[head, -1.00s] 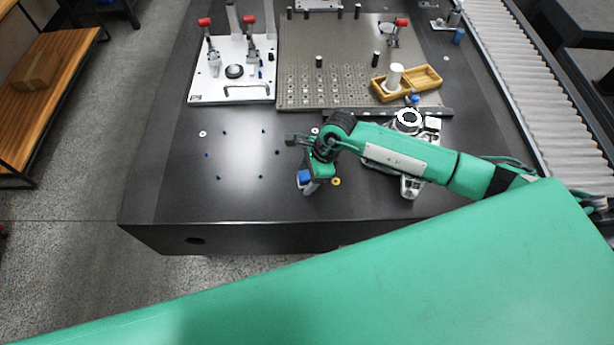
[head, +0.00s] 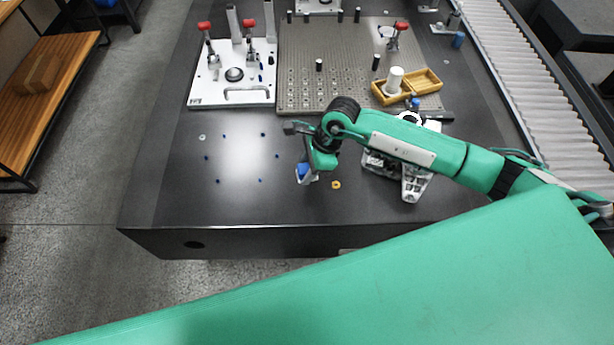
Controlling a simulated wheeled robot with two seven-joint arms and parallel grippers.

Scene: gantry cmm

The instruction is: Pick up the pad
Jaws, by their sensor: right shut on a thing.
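My right gripper (head: 307,176) points down over the front middle of the dark table, left of the grey metal casting. It is shut on a small blue piece (head: 302,170), which I take to be the pad. The blue piece shows at the left side of the fingers; the rest of it is hidden by them. Whether it still touches the table I cannot tell. My left gripper is not in view.
A yellow ring (head: 336,185) lies just right of the gripper. A grey metal casting (head: 416,183) sits under my right forearm. A white fixture plate (head: 205,90), a perforated plate (head: 300,62) and a wooden box (head: 423,81) stand behind. The table's front left is mostly clear.

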